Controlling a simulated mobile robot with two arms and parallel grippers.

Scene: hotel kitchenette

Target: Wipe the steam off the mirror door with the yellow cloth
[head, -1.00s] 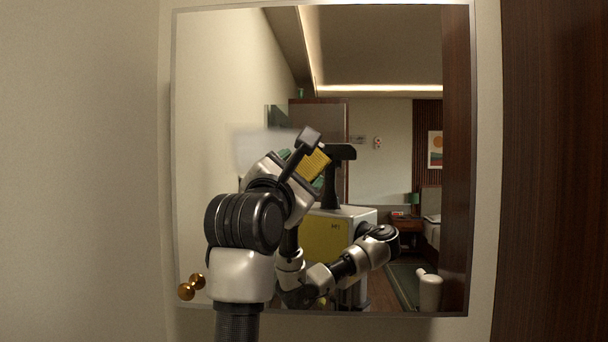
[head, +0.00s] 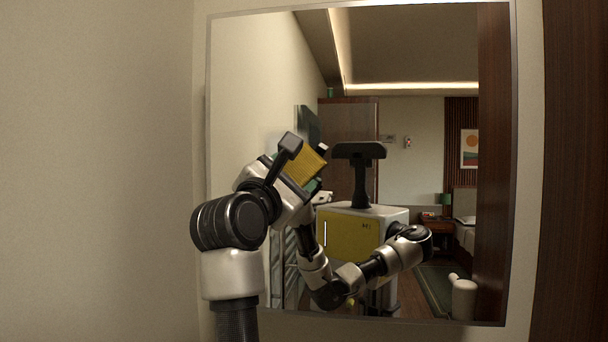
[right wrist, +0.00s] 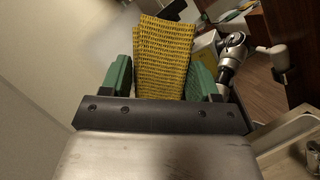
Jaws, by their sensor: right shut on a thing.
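The mirror door (head: 430,140) fills the middle of the head view, in a thin pale frame. My right gripper (head: 303,165) is raised in front of the glass, left of the mirror's centre. It is shut on the yellow cloth (head: 312,168). In the right wrist view the ribbed yellow cloth (right wrist: 165,50) stands out between the green finger pads of my right gripper (right wrist: 160,85). I cannot tell whether the cloth touches the glass. My left gripper is not directly in view.
Plain beige wall (head: 100,150) lies left of the mirror, and a dark wood panel (head: 575,180) stands close on its right. The bed, lamp, picture and my yellow-fronted body in the glass are reflections. A pale basin-like edge (right wrist: 288,140) shows at lower right in the wrist view.

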